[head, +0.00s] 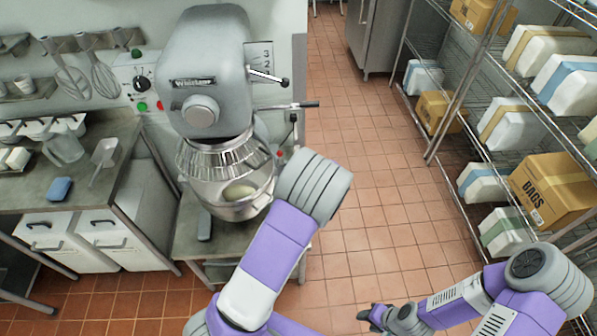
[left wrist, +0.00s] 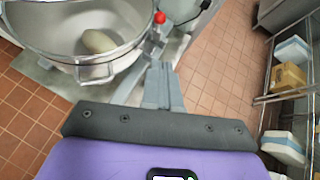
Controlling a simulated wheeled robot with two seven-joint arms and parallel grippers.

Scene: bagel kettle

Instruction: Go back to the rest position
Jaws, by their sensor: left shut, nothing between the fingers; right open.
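My left arm rises from the bottom middle of the head view, in front of the large grey mixer (head: 207,70), and its gripper is hidden there. In the left wrist view my left gripper (left wrist: 163,70) is shut and empty. It points toward the space beside the metal mixing bowl (left wrist: 40,58), near a red knob (left wrist: 159,17). Pale dough (left wrist: 97,41) lies in the bowl; it also shows in the head view (head: 238,190). My right gripper (head: 368,314) is low at the bottom right of the head view, open and empty over the tiled floor.
The mixer stands on a low metal table (head: 190,235). A steel counter (head: 95,180) with a blue sponge (head: 60,189) and a scoop (head: 103,155) is at left. Wire shelves with boxes (head: 553,188) stand at right. The tiled floor (head: 370,170) between is clear.

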